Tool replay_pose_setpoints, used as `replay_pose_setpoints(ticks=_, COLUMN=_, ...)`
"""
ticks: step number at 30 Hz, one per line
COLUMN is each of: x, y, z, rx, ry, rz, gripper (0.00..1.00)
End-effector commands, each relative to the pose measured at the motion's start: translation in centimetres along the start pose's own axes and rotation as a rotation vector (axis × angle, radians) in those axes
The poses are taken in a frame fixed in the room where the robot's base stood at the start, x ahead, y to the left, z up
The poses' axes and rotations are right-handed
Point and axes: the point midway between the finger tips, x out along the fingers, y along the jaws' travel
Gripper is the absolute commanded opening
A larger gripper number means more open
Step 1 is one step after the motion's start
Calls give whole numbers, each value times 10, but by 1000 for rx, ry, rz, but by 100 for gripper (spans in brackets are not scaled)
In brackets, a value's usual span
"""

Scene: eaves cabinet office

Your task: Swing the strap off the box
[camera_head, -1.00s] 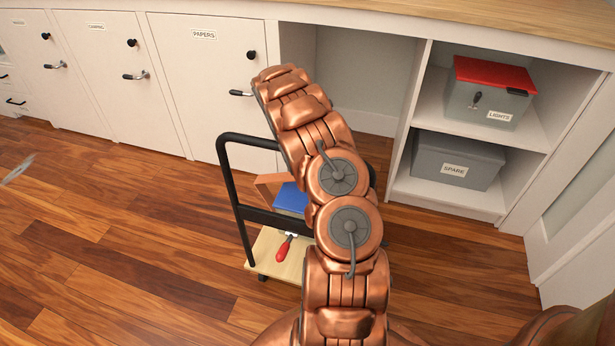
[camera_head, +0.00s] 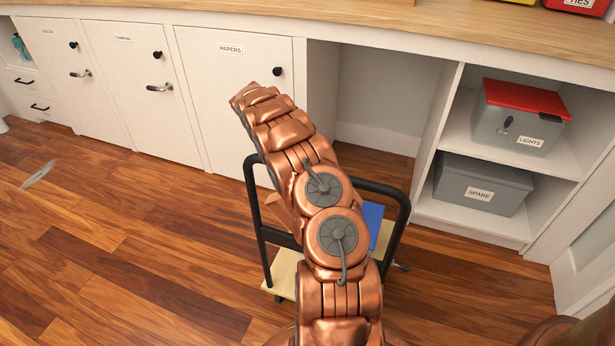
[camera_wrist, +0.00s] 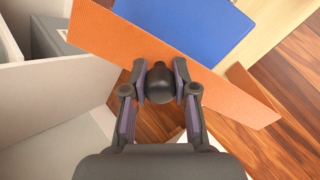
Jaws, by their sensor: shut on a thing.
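My gripper (camera_wrist: 159,84) is shut on a dark round knob (camera_wrist: 158,88) in the wrist view. The knob stands out from a flat orange-brown strap (camera_wrist: 97,34) that slants from upper left to lower right. A blue box top (camera_wrist: 190,30) shows just beyond the strap's edge; I cannot tell whether they touch. In the head view, a small part of the strap (camera_head: 283,213) and of the blue box (camera_head: 373,219) show on either side of my arm, on a wooden-decked cart (camera_head: 285,272). My arm hides the gripper and knob there.
The cart has a black tubular handle (camera_head: 258,205). Behind it are an open cabinet bay (camera_head: 385,95), a closed PAPERS door (camera_head: 230,100), and shelves with a red-lidded LIGHTS box (camera_head: 515,120) and a grey SPARE box (camera_head: 484,185).

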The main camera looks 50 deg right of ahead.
Motion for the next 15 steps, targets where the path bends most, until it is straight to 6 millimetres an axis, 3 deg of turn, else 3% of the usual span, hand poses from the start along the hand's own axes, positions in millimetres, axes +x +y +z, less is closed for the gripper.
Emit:
replay_pose_setpoints(ticks=3, x=1, y=0, z=0, rx=1, ry=-1, rz=-1, gripper=0)
replay_pose_setpoints(ticks=4, x=1, y=0, z=0, rx=0, ry=-1, rz=-1, gripper=30)
replay_pose_setpoints(ticks=6, x=1, y=0, z=0, rx=0, ry=-1, rz=-1, gripper=37)
replay_pose_setpoints(ticks=11, x=0, y=-1, z=0, rx=-1, ry=0, rz=0, gripper=54)
replay_pose_setpoints(ticks=15, x=0, y=-2, z=0, rx=-2, ry=1, rz=0, gripper=54)
